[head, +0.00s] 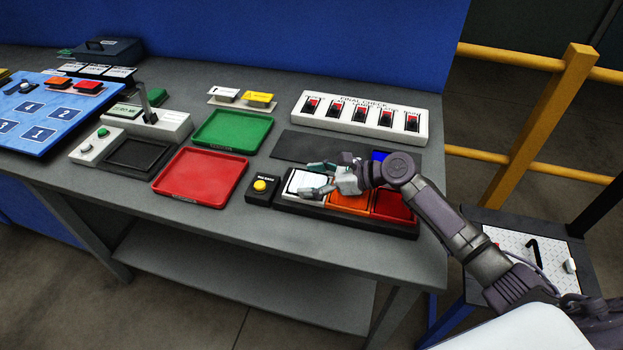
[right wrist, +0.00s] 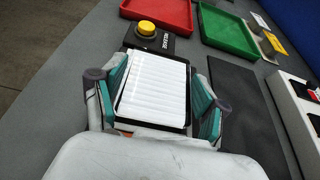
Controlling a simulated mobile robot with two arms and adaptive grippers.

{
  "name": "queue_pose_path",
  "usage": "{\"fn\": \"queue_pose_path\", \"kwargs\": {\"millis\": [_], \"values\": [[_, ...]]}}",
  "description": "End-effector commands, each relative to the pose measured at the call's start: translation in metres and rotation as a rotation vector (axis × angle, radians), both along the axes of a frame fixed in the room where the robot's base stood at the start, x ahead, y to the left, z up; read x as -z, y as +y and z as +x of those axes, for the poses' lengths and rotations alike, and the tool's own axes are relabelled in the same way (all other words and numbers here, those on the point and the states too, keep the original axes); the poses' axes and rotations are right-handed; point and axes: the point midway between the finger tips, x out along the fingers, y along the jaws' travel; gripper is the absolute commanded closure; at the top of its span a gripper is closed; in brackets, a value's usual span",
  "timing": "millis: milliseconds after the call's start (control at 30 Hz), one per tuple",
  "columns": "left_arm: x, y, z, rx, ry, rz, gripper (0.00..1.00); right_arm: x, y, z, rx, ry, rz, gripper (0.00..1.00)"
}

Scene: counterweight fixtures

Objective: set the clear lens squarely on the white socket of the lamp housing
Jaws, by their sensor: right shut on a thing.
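The lamp housing (head: 340,216) is a long black tray at the front right of the bench, with white, orange and red sections. My right gripper (head: 320,180) is over its white left end. In the right wrist view the gripper (right wrist: 160,88) has its teal finger pads on both sides of the ribbed, whitish clear lens (right wrist: 154,82) and is shut on it. The lens lies over the white socket, inside the black frame outline, looking roughly square to it. The socket is hidden beneath it; I cannot tell whether the lens touches it. My left gripper is out of view.
A black box with a yellow button (head: 260,185) stands just left of the housing. Red (head: 199,203) and green (head: 230,151) trays lie further left. A dark mat (head: 300,146) and a white switch panel (head: 340,124) are behind. Something blue (head: 379,156) shows behind my right wrist.

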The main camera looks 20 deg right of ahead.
Motion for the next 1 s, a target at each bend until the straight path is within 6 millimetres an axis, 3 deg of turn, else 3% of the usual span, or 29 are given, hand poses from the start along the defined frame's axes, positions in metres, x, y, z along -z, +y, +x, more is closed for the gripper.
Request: {"fn": "queue_pose_path", "kwargs": {"millis": [33,67,200,633,1000], "values": [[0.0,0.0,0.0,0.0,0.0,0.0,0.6,0.001,0.0,0.0,-0.001,0.002,0.0,0.61],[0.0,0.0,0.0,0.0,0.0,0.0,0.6,0.002,0.0,0.0,0.0,0.001,0.0,0.24],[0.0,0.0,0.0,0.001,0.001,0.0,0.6,0.002,0.0,0.0,0.0,0.003,0.0,0.0],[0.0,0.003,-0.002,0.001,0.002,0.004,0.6,0.001,-0.005,-0.004,0.0,0.004,-0.002,0.0],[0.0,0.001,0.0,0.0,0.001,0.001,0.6,-0.027,-0.059,-0.041,0.0,0.002,-0.005,0.0]]}}
